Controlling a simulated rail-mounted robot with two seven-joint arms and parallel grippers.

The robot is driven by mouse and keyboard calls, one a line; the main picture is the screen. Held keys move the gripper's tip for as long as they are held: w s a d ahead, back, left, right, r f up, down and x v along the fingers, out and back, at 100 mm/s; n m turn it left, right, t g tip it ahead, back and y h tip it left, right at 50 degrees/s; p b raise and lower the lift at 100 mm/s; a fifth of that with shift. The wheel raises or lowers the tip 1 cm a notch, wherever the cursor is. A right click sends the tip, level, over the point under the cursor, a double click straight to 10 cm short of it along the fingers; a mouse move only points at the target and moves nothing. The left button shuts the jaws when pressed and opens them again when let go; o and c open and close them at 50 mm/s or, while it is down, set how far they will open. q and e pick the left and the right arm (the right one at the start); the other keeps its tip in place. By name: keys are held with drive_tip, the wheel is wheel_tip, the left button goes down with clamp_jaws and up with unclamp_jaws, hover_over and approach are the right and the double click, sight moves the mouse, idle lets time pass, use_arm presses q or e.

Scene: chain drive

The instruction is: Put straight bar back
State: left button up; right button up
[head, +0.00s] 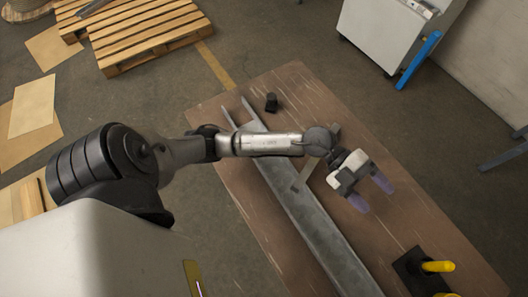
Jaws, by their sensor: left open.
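A long grey metal channel (305,215) lies diagonally across the brown wooden table (240,100). My left gripper (371,193) is open and empty, above the table to the right of the channel. Its two purple-tinted fingertips are apart and point to the lower right. My left arm crosses over the channel and hides part of it. My right gripper is not in view.
A small black block (271,102) sits near the table's far end. A black base with a yellow peg (438,266) stands at the lower right. A white cabinet (385,35) with a blue bar (419,60) and a wooden pallet (150,40) stand beyond. The table right of the channel looks mostly clear.

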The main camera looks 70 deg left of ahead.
use_arm(q)
drive_tip(key=a+r+n+t+y, duration=0.3)
drive_tip(key=a+r+n+t, duration=0.15)
drive_tip(key=n+t, duration=0.8)
drive_tip(key=s+a+f+n+g+y, duration=0.2)
drive_tip(key=s+a+f+n+y, duration=0.2)
drive_tip(key=a+f+n+y, duration=0.95)
drive_tip(key=s+d+f+m+g, duration=0.1)
drive_tip(key=s+f+g, duration=0.2)
drive_tip(key=s, duration=0.3)
drive_tip(key=s+d+f+m+g, duration=0.1)
drive_tip(key=s+d+f+g, duration=0.1)
drive_tip(key=s+f+g, duration=0.2)
drive_tip(key=s+d+f+g, duration=0.2)
drive_tip(key=s+f+g, duration=0.1)
drive_tip(key=s, duration=0.6)
drive_tip(key=shift+d+f+m+g, duration=0.15)
drive_tip(key=shift+f+m+g, duration=0.2)
drive_tip(key=shift+g, duration=0.5)
